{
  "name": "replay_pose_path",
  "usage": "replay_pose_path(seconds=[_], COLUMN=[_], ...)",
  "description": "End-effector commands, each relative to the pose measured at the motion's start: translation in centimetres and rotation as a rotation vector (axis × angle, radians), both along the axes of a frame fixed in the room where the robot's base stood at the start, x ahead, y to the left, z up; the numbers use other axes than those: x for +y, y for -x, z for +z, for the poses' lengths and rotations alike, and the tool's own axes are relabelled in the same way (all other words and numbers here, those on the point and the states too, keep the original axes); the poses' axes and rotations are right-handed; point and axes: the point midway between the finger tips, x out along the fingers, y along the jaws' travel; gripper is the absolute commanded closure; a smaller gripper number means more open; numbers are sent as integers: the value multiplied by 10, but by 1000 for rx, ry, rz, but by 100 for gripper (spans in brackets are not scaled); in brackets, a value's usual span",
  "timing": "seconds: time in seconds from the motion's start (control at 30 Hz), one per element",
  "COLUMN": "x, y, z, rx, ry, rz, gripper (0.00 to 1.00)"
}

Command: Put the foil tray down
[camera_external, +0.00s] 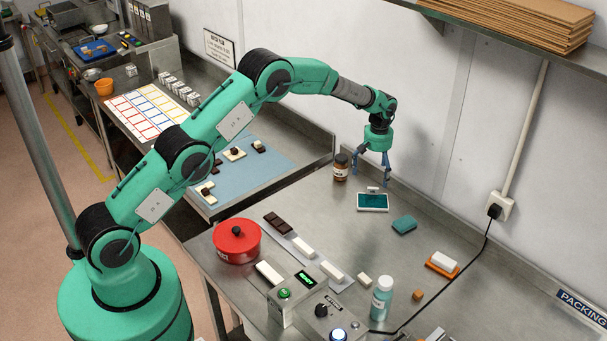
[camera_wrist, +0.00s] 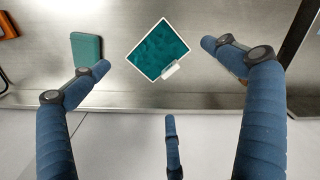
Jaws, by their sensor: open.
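The foil tray (camera_external: 373,202) appears as a shallow rectangle with a pale rim and a teal inside. It lies flat on the steel bench and shows turned cornerwise in the wrist view (camera_wrist: 158,50). A small white tab sits at its edge. My gripper (camera_external: 372,171) is above the tray's back edge, pointing down. Its blue fingers are spread and empty. In the wrist view the fingers (camera_wrist: 157,66) stand apart around the tray, with no contact visible. The exact height of the fingertips above the bench is hard to tell.
A brown jar (camera_external: 340,168) stands left of the tray. A teal block (camera_external: 404,225) lies to its right, also in the wrist view (camera_wrist: 87,50). The wall is close behind. A red pot (camera_external: 237,242), a control box (camera_external: 306,303) and a bottle (camera_external: 381,298) stand nearer.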

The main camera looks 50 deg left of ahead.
Motion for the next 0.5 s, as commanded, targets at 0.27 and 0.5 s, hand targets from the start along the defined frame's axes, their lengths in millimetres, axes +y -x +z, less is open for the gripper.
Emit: replay_pose_path(seconds=[0.27, 0.5], x=[0, 3], y=[2, 14], z=[10, 57], rx=[-6, -29], ry=[0, 1], rz=[-6, -39], gripper=[0, 0])
